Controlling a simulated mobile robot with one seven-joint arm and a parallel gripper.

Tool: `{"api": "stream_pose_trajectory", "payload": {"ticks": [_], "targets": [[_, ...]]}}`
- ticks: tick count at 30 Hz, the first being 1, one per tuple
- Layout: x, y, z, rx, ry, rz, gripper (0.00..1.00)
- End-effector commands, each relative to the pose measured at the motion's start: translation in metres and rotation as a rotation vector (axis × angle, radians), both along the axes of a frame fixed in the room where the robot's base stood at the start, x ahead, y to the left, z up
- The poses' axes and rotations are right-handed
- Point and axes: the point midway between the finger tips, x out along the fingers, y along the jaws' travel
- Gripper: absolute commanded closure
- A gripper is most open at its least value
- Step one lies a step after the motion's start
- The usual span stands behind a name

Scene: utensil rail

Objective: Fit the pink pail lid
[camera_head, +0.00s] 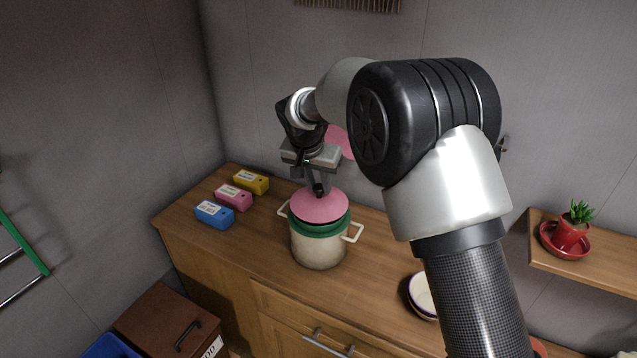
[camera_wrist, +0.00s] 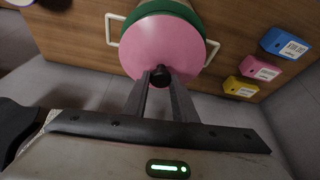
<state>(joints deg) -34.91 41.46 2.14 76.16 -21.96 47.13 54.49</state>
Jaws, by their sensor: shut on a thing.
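The pink lid (camera_head: 318,206) is a round disc with a black knob, lying over the mouth of the cream pail (camera_head: 318,250) with the green band (camera_head: 320,230). I cannot tell whether it is fully seated. My gripper (camera_head: 318,188) reaches down from above and is shut on the lid's knob. In the wrist view the lid (camera_wrist: 165,48) covers most of the pail's top, with the green rim (camera_wrist: 200,18) showing along one side. My fingertips (camera_wrist: 160,78) close around the black knob. The pail's two cream handles (camera_head: 354,233) stick out at its sides.
Blue (camera_head: 214,214), pink (camera_head: 234,197) and yellow (camera_head: 251,182) labelled boxes stand left of the pail on the wooden counter (camera_head: 270,245). Another pink disc (camera_head: 341,141) shows behind my arm. Bowls (camera_head: 421,294) lie to the right. A potted plant (camera_head: 571,228) stands on the right shelf.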

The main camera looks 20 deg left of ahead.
Motion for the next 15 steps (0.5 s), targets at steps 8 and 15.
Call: {"api": "stream_pose_trajectory", "payload": {"ticks": [8,15], "targets": [[0.0,0.0001,-0.0066,0.0,0.0,0.0,0.99],[0.0,0.0002,-0.0114,0.0,0.0,0.0,0.99]]}}
